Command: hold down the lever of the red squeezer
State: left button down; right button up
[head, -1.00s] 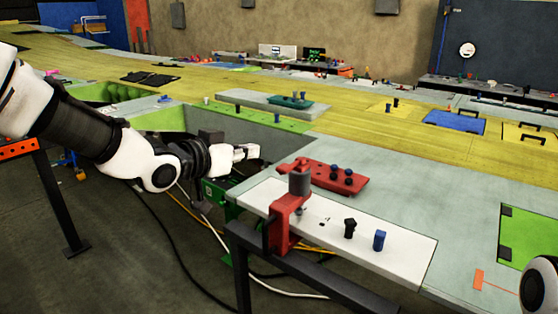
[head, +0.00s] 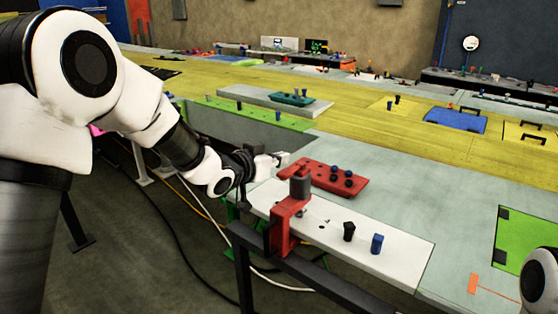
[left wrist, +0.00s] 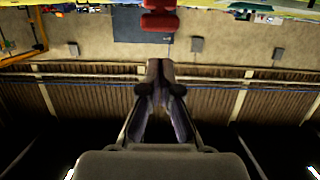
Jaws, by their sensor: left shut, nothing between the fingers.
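The red squeezer (head: 284,228) is clamped upright at the front edge of the white board, with a grey cylinder (head: 300,188) at its top. I cannot clearly make out its lever; a short red part (head: 291,172) shows beside the cylinder's top. My left gripper (head: 283,158) is shut and empty, just above and to the left of the squeezer's top in the head view, seemingly apart from it. In the left wrist view the closed fingers (left wrist: 160,68) point towards a red piece (left wrist: 159,20), which I cannot identify surely. My right gripper is out of view.
The white board (head: 395,262) carries a black knob (head: 349,232) and a blue knob (head: 377,243). A red plate (head: 322,170) with dark knobs lies right behind the squeezer. Cables lie on the floor at left.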

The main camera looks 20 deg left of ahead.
pick_arm(q)
notch_tip(320, 180, down, 2)
jog(key=shift+s+a+f, duration=0.15)
jog(key=shift+f, duration=0.1)
jog(key=f+t+b, duration=0.1)
jog(key=b, duration=0.2)
jog(key=f+t+b, duration=0.1)
jog(key=b, duration=0.3)
jog(key=f+h+b, duration=0.1)
jog(key=b, duration=0.2)
jog(key=shift+s+f+t, duration=0.3)
jog(key=shift+t, duration=0.1)
jog(key=shift+f+b, duration=0.25)
jog(key=shift+b, duration=0.5)
jog(key=shift+s+r, duration=0.1)
jog(key=shift+f, duration=0.25)
